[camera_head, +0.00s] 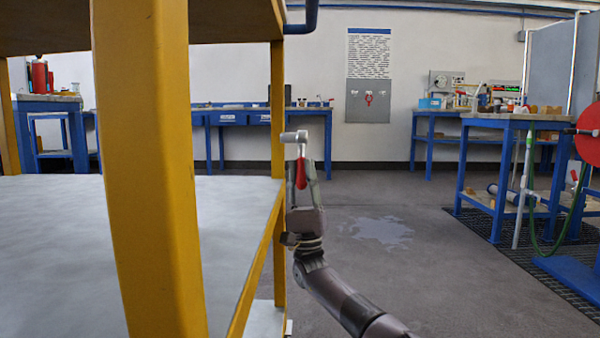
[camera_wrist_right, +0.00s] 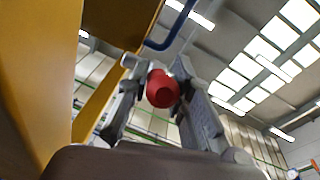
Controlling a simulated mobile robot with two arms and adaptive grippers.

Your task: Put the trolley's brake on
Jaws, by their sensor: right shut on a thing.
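The yellow-framed trolley (camera_head: 150,170) with a grey shelf (camera_head: 60,250) fills the left of the head view. A brake lever with a red grip (camera_head: 301,174) and a grey metal arm and pivot (camera_head: 294,137) is by the trolley's far right post. The red grip points down in the head view. My right gripper (camera_head: 303,182) is shut on the red grip from below. In the right wrist view the red grip (camera_wrist_right: 162,88) sits between the two fingers of my right gripper (camera_wrist_right: 160,95). My left gripper is not in view.
A blue tube handle (camera_head: 302,20) is at the trolley's top right. Blue workbenches (camera_head: 265,115) line the back wall, with another bench (camera_head: 515,122) at right. A wet patch (camera_head: 382,232) lies on the open floor. A red disc (camera_head: 590,133) is at the right edge.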

